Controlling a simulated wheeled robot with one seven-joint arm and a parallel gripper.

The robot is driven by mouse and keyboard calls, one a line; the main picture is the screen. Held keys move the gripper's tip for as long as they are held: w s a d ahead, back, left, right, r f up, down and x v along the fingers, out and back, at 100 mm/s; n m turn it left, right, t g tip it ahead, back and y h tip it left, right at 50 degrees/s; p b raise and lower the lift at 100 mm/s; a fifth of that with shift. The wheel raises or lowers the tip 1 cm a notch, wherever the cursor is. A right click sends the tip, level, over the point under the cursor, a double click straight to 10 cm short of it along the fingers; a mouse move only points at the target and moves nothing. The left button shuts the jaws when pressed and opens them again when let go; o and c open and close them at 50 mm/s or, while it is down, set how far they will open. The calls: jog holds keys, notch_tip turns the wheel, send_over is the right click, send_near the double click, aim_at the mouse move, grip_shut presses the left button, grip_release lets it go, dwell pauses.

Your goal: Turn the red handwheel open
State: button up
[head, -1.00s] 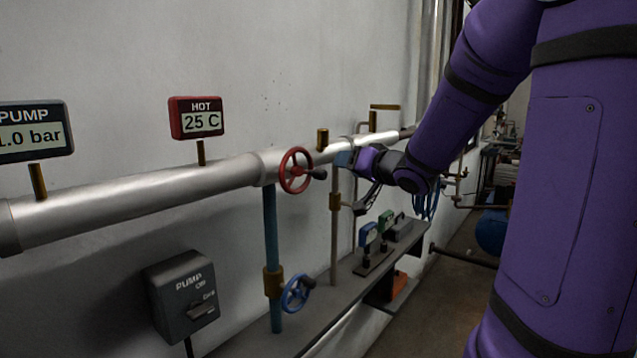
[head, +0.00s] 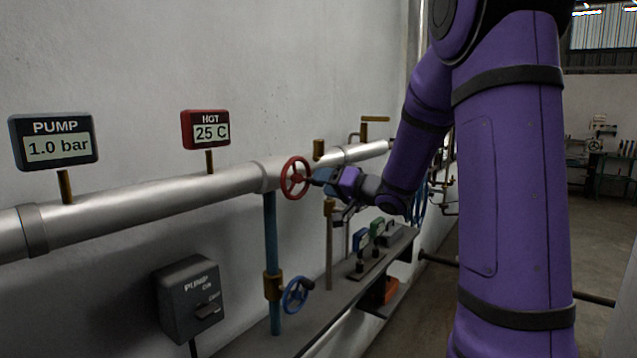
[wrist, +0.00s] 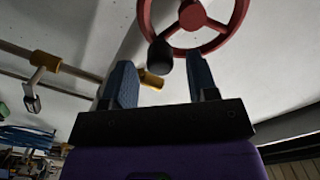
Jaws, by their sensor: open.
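The red handwheel (head: 295,178) is on the silver pipe, near the middle of the head view. It has spokes and a dark knob on its rim. In the wrist view the red handwheel (wrist: 228,30) shows at the top, with the dark knob (wrist: 160,54) hanging toward the gap between my fingers. My gripper (head: 322,176) is just right of the wheel in the head view. In the wrist view my gripper (wrist: 160,80) is open, with its two blue fingers apart on either side below the knob. I cannot tell whether a finger touches the knob.
A blue handwheel (head: 297,295) sits lower on the blue pipe. A pump switch box (head: 188,300) is on the wall at lower left. A pump display (head: 55,142) and a hot display (head: 206,129) stand above the silver pipe (head: 150,205). A shelf (head: 330,305) carries small gauges.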

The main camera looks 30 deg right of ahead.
aim_at(303, 180)
jog(key=shift+x, duration=1.4)
jog(key=c, duration=0.9)
